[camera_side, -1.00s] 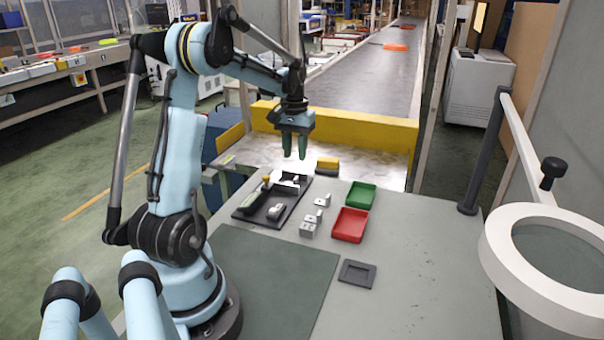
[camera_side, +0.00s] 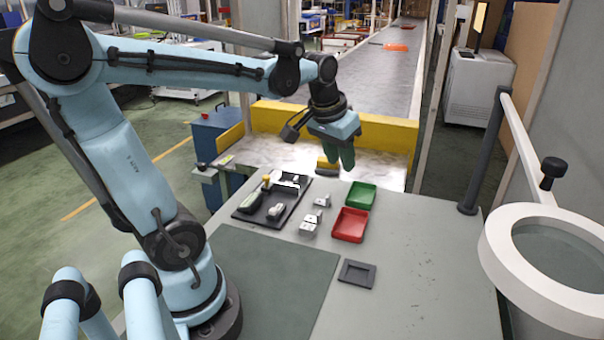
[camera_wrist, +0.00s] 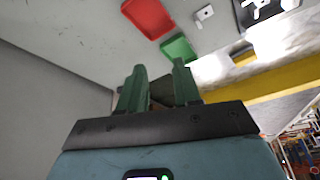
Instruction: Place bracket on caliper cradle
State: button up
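Small grey metal brackets (camera_side: 309,226) lie on the grey table between the dark tray and the red bin. One lighter piece (camera_side: 323,201) sits farther back and likely also shows in the wrist view (camera_wrist: 204,13). A dark square holder with a recess (camera_side: 357,273) lies at the front of the table; I cannot tell whether it is the caliper cradle. My gripper (camera_side: 342,160) hangs above the table's far edge, behind the green bin and away from the brackets.
A red bin (camera_side: 350,226) and green bin (camera_side: 360,195) stand right of the brackets. A dark tray (camera_side: 250,216) holds tools at left. A yellow-and-black block (camera_side: 328,165) is at the back, before the yellow conveyor barrier (camera_side: 385,135). The table's right side is clear.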

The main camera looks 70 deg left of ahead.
jog(key=s+d+f+m+t, duration=0.1)
jog(key=s+d+m, duration=0.1)
jog(key=d, duration=0.3)
jog(key=s+d+f+m+t+h, duration=0.1)
jog(key=s+d+f+t, duration=0.1)
jog(key=d, duration=0.4)
jog(key=shift+s+d+f+m, duration=0.15)
jog(key=shift+s+d+m, duration=0.15)
jog(key=shift+m, duration=0.1)
